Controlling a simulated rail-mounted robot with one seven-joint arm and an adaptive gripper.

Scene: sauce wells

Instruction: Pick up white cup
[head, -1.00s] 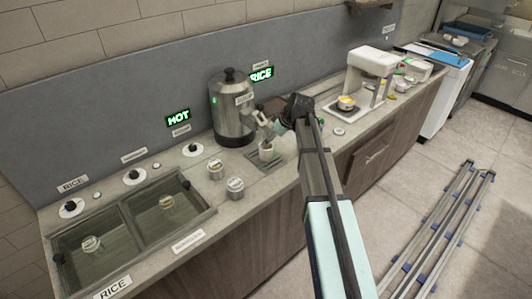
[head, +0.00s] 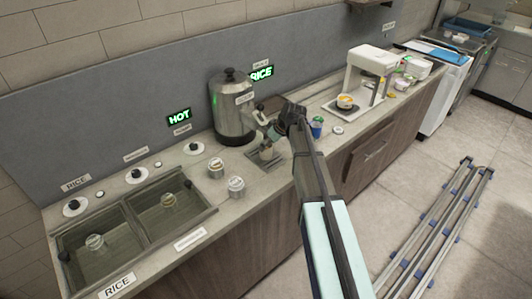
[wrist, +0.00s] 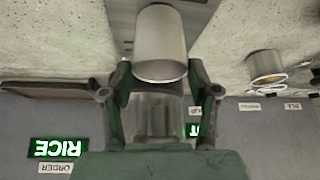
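The white cup (head: 267,153) stands upright on the dark drip grate (head: 259,162) in front of the steel urn in the head view. It also shows in the wrist view (wrist: 160,45), large and inverted, at the top centre. My gripper (head: 272,135) is just above and behind the cup, partly hidden by my arm. In the wrist view my gripper (wrist: 160,72) is open, with one finger on each side of the cup near its rim. Small gaps seem to show between fingers and cup; contact is hard to judge.
The steel urn (head: 232,108) stands close behind the cup. Two lidded tins (head: 216,168) (head: 236,187) sit to the left. A blue-green can (head: 317,128) is to the right. Two sunken wells (head: 168,212) are at left.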

